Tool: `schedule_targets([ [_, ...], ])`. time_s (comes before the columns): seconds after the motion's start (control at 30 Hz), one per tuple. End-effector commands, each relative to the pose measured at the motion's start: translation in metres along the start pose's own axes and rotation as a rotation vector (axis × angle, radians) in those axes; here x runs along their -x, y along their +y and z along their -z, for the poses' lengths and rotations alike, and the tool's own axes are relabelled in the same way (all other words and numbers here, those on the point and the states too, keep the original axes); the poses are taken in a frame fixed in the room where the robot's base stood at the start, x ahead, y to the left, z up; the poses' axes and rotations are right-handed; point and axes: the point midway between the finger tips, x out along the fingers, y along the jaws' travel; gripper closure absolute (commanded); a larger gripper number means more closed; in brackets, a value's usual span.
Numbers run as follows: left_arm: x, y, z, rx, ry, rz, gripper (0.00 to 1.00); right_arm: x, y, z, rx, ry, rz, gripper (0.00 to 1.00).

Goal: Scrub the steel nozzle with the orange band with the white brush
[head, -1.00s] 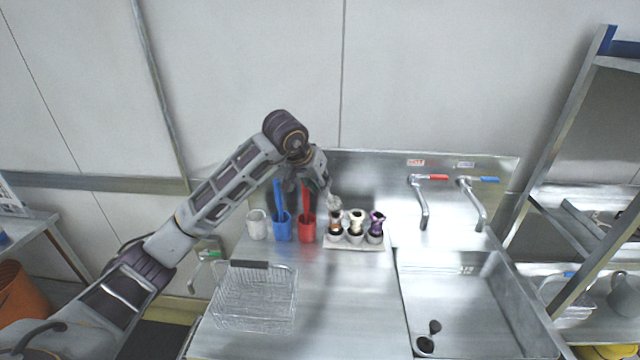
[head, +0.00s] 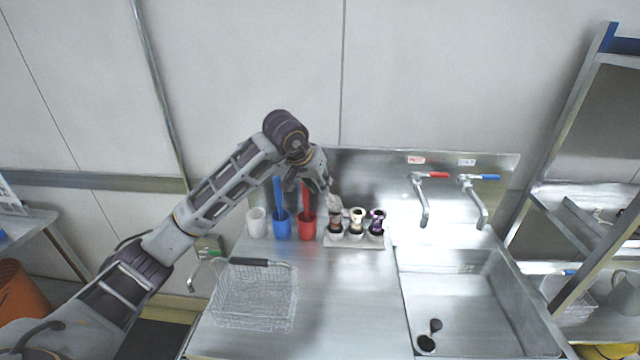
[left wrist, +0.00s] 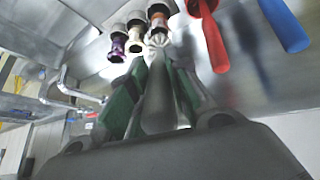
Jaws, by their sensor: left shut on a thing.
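My left gripper (head: 326,188) is shut on the white brush (left wrist: 157,105), whose pale handle lies between the green finger pads in the left wrist view. Its bristle head (head: 333,202) points down at the leftmost nozzle in the head view. That steel nozzle (head: 335,221) has a dull orange-brown band and stands upright in a pale holder (head: 352,242). The bristles overlap the nozzle's top; whether they touch cannot be told. Beside it stand a nozzle with a cream and copper tone (head: 357,220) and a purple one (head: 377,221). My right gripper is not in view.
Left of the nozzles are a red cup (head: 307,229) and a blue cup (head: 282,229), each with a brush, and an empty-looking white cup (head: 257,223). A wire basket (head: 254,300) sits in front. The sink (head: 465,300) and two taps are to the right.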

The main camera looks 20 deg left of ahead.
Motion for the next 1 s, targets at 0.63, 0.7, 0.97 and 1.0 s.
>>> schedule_targets([
  [0.63, 0.008, 0.005, -0.015, 0.000, -0.002, 0.001, 1.00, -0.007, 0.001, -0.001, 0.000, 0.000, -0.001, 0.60],
  [0.7, 0.008, 0.006, -0.015, 0.000, -0.002, 0.001, 1.00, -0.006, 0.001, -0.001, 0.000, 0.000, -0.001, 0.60],
  [0.97, 0.008, 0.005, -0.015, 0.000, -0.003, 0.001, 1.00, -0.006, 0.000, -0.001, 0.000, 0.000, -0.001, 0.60],
  [1.0, 0.008, 0.005, -0.015, 0.000, -0.003, 0.001, 1.00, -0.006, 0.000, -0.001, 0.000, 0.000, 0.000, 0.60],
])
